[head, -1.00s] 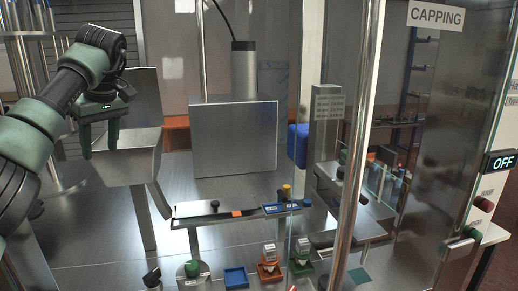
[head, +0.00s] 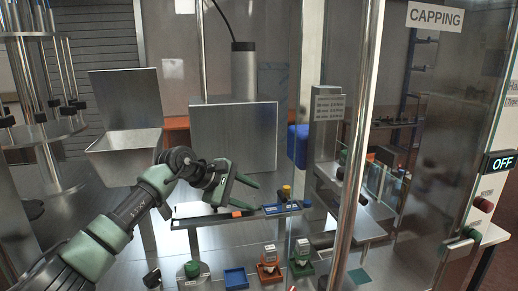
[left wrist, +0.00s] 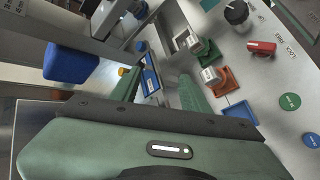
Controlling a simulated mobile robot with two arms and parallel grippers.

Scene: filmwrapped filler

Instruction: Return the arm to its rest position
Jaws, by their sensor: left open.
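My left arm comes in from the lower left of the head view. Its green left gripper (head: 240,190) is open and empty, above the narrow rail near the middle of the station. In the left wrist view the two green fingers of the left gripper (left wrist: 160,95) are spread apart, with nothing held between them. My right gripper is not in view.
Below the gripper are a blue tray (head: 236,278), a red holder (head: 268,271) and a green holder (head: 301,267). A rail (head: 212,219) with a blue piece (head: 282,208) lies close by. A glass edge and a metal post (head: 357,140) stand to the right. A steel hopper (head: 124,150) stands behind.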

